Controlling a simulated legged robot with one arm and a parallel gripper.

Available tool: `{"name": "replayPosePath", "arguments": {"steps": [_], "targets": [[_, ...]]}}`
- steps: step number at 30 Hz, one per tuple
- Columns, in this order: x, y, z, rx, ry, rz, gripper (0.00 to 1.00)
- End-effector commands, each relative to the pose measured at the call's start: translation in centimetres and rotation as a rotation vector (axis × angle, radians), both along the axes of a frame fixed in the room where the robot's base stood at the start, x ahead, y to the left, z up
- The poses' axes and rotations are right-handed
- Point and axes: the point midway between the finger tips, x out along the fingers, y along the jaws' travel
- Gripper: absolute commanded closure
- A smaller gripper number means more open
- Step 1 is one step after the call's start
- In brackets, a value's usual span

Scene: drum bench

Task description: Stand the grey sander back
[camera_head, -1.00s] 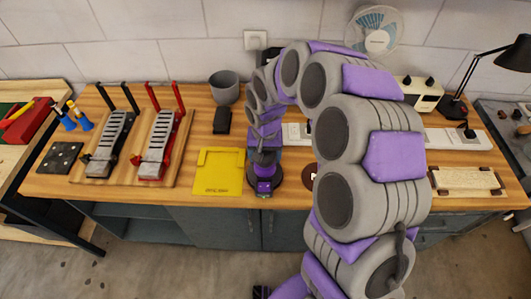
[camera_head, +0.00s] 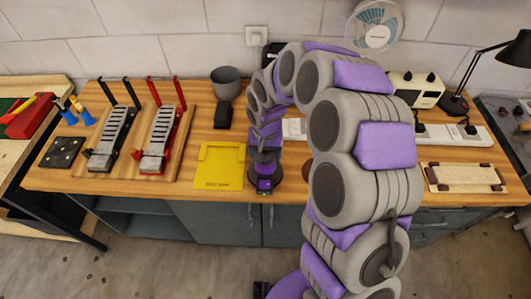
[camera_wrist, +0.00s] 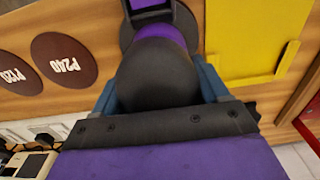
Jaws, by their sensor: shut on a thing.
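The sander (camera_wrist: 156,78) fills the upper middle of the wrist view, with a dark grey rounded top and a purple band below it. My gripper (camera_wrist: 158,92) is shut on this rounded top, with a bluish finger at each side. In the head view the sander's dark round base (camera_head: 279,176) shows near the bench's front edge, just right of a yellow plate (camera_head: 219,166). It looks upright and at bench level, but I cannot tell if it touches the wood. My own arm and gripper hide much of it.
Dark round discs marked P240 (camera_wrist: 64,64) and P120 (camera_wrist: 16,74) lie beside the sander. A grey cup (camera_head: 225,82) and a black block (camera_head: 223,115) stand behind the yellow plate. Two metal pedals stand at left, and a wooden piece (camera_head: 465,178) lies at right.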

Motion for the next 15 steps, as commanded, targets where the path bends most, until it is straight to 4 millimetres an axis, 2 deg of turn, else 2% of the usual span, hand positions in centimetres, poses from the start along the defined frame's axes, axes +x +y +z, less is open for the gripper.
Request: {"name": "replayPosePath", "arguments": {"steps": [1, 3, 4, 11, 15], "targets": [[-0.60, -0.16, -0.90, -0.007, 0.021, 0.002, 0.90], [-0.68, -0.16, -0.97, -0.007, 0.023, 0.002, 0.90], [-0.72, -0.18, -1.03, -0.008, 0.025, 0.002, 0.23], [-0.62, -0.14, -0.76, -0.005, 0.018, 0.002, 0.01], [-0.62, -0.19, -0.62, -0.004, 0.015, 0.002, 0.00]]}}
